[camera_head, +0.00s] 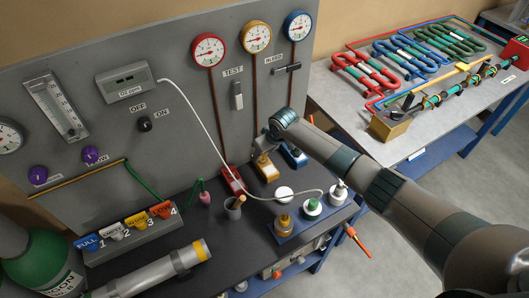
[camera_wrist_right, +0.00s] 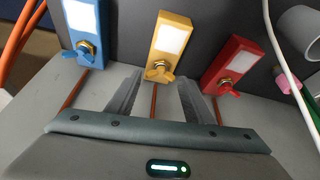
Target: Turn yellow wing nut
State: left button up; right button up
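The yellow block (camera_wrist_right: 170,40) has a white label and a brass-centred yellow wing nut (camera_wrist_right: 159,72) low on its front. My right gripper (camera_wrist_right: 158,88) is open in the right wrist view. Its two fingers point at the yellow block, with the wing nut seen between their tips and nothing held. In the head view the yellow block (camera_head: 266,170) stands at the foot of the panel, partly behind my right gripper (camera_head: 263,147). I cannot tell whether the fingers touch the nut. My left gripper is not in view.
A blue block (camera_wrist_right: 84,22) and a red block (camera_wrist_right: 232,62), each with its own wing nut, flank the yellow one. Thin orange tubes run from the blocks. A white cable (camera_head: 205,125) loops across the bench near several bottles (camera_head: 283,222). Coils (camera_head: 405,55) lie on the right table.

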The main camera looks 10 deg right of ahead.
jog(key=b+v, duration=0.5)
jog(key=v, duration=1.2)
jog(key=shift+r, duration=0.2)
jog(key=shift+s+d+f, duration=0.1)
jog(key=shift+s, duration=0.05)
